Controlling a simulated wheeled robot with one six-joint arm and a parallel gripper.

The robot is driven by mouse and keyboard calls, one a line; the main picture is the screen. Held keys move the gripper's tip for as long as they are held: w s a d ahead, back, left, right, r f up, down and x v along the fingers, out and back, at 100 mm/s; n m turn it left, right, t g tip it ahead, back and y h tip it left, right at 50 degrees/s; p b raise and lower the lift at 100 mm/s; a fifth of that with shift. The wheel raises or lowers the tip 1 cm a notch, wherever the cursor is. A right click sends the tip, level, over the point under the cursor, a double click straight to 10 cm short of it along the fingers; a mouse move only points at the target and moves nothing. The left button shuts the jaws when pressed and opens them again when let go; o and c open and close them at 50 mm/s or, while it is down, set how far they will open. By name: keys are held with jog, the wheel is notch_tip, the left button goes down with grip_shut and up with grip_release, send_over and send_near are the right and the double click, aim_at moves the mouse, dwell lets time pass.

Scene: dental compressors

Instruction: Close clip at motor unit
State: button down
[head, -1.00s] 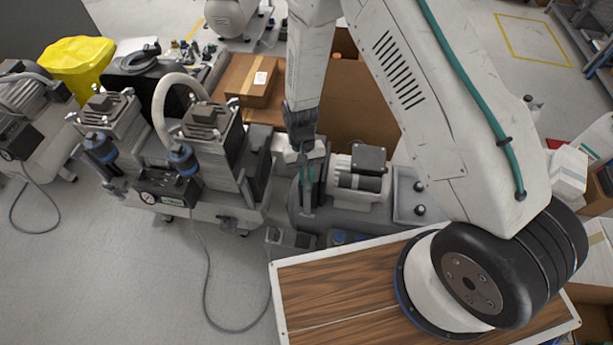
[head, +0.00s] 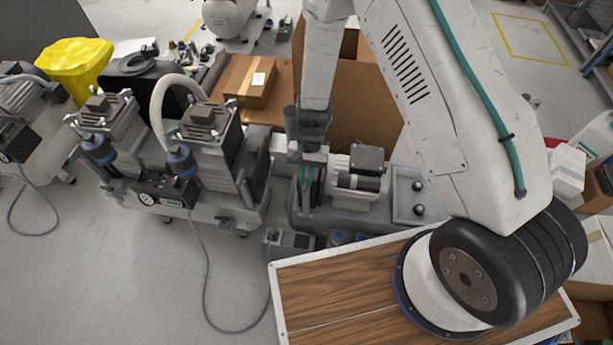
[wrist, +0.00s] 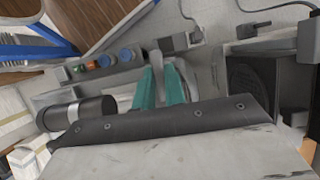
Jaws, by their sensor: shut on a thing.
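The motor unit (head: 362,198) is a grey machine with a dark cylinder and a dark box on top, right of my gripper in the head view. It also shows in the wrist view, with its dark cylinder (wrist: 82,114) left of the fingers. My gripper (head: 308,182) points down at the unit's left end. Its teal fingers (wrist: 161,76) show in the wrist view, close to a pale curved part. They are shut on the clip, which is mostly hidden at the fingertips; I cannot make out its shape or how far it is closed.
A twin-head compressor (head: 190,160) with a white hose stands close on the left. A wood-topped surface (head: 335,290) lies in front. Cardboard boxes (head: 252,82) stand behind. A cable trails over clear floor (head: 120,270) at front left.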

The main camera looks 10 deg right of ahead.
jog(key=c, duration=1.5)
grip_release()
jog(key=shift+o, duration=0.2)
jog(key=v, duration=0.7)
jog(key=shift+w+r, duration=0.15)
jog(key=shift+r, duration=0.2)
